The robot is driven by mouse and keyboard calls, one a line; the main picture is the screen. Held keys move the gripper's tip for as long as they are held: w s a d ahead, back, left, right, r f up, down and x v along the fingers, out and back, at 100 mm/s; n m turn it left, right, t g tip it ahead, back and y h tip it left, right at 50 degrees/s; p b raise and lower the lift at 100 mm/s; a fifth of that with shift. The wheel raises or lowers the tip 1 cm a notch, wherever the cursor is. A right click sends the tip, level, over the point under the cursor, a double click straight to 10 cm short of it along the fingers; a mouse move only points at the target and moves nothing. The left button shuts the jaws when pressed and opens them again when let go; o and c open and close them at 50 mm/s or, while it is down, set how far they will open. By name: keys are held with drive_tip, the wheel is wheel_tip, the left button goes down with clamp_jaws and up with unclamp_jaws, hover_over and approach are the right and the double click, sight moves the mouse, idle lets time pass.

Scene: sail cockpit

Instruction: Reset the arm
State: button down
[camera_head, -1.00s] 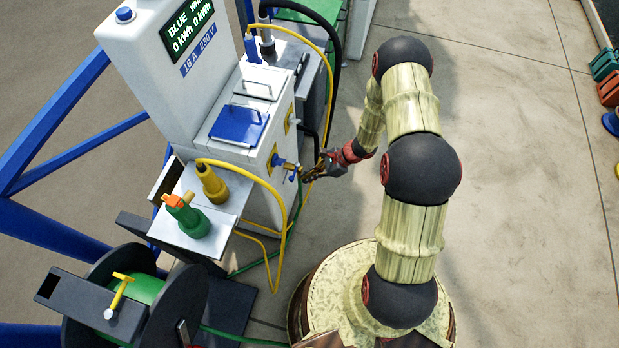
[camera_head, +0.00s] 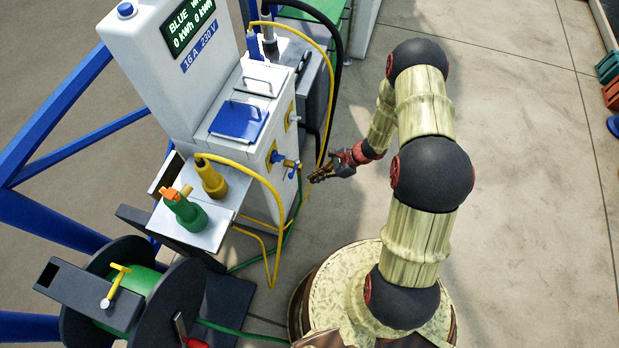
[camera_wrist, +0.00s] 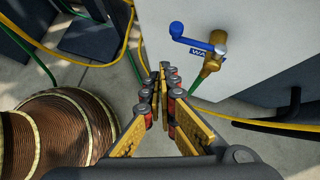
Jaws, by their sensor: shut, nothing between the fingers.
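My gripper (camera_head: 318,178) is shut and empty. It is in open air just right of the white pedestal (camera_head: 250,175), at about the height of its brass tap (camera_head: 284,161), and apart from it. In the wrist view my gripper (camera_wrist: 163,80) points down toward the ground with its fingers together. The tap (camera_wrist: 212,66) with its blue lever (camera_wrist: 190,38) is on the pedestal face right of the fingers there, by a blue label.
A yellow cable (camera_head: 272,190) loops down beside the pedestal, close to my gripper. A hose reel (camera_head: 185,305) is at lower left.

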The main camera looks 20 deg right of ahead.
drive_tip(key=s+p+v, duration=0.1)
drive_tip(key=p+v, duration=0.1)
drive_tip(key=v, duration=0.6)
drive_tip(key=shift+r+p, duration=0.3)
drive_tip(key=shift+r, duration=0.2)
drive_tip(key=s+a+r+n+g, duration=0.25)
drive_tip(key=s+r+n, duration=0.25)
drive_tip(key=s, duration=0.3)
drive_tip(key=s+a+r+n+t+h, duration=0.1)
drive_tip(key=r+n, duration=0.4)
drive_tip(key=r, duration=0.9)
drive_tip(key=s+a+r+n+t+h, duration=0.1)
drive_tip(key=s+r+n+t+h, duration=0.2)
drive_tip(key=r, duration=1.2)
drive_tip(key=s+a+r+n+t+h, duration=0.2)
drive_tip(key=s+r+n+h, duration=0.2)
drive_tip(key=r+n, duration=0.4)
drive_tip(key=w+v, duration=0.1)
drive_tip(key=v, duration=0.5)
drive_tip(key=shift+a+r, duration=0.2)
drive_tip(key=shift+r, duration=0.35)
